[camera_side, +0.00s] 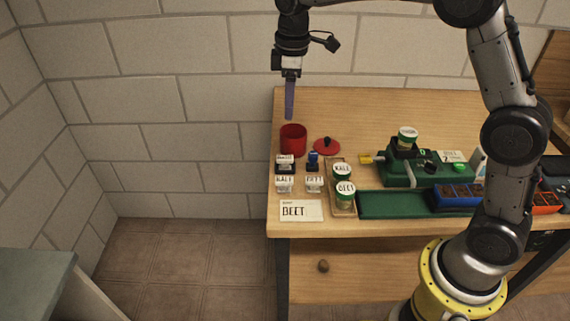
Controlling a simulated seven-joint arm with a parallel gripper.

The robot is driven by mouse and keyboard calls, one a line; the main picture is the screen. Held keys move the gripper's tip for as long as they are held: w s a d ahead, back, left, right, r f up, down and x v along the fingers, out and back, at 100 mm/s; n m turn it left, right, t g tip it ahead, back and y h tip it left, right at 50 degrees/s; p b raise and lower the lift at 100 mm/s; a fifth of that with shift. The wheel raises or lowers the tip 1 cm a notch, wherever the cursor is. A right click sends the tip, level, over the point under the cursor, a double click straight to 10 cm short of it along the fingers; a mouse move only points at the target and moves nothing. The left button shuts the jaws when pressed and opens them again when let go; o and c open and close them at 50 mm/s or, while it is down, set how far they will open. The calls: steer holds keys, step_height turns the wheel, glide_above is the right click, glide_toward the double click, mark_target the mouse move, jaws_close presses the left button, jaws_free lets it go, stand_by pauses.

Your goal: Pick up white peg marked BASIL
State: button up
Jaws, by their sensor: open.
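Several small white label pieces stand at the table's left edge. The back left one (285,159) has blurred lettering that may read BASIL. The front left one (284,184) seems to read KALE, and the one to its right (314,184) seems to read BEET. My gripper (289,118) points down over the back left corner, above and behind the red cup and the label pieces. It is open and empty, touching no label piece. Its fingers show edge-on, so the gap between them is hidden.
A red cup (293,139) stands between my gripper and the label pieces. A red lid (326,147), a blue stamp (313,159) and jars marked KALE (342,171) and BEET (345,194) stand close by. A BEET card (301,210) lies in front.

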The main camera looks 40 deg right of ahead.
glide_above(286, 157)
steer(key=shift+g, duration=0.3)
steer(key=f, duration=1.1)
steer(key=shift+s, duration=0.3)
steer(key=shift+w+f, duration=0.15)
steer(key=shift+f, duration=1.2)
steer(key=shift+w+f, duration=0.1)
steer(key=shift+f, duration=1.25)
steer(key=shift+c, duration=0.2)
jaws_close()
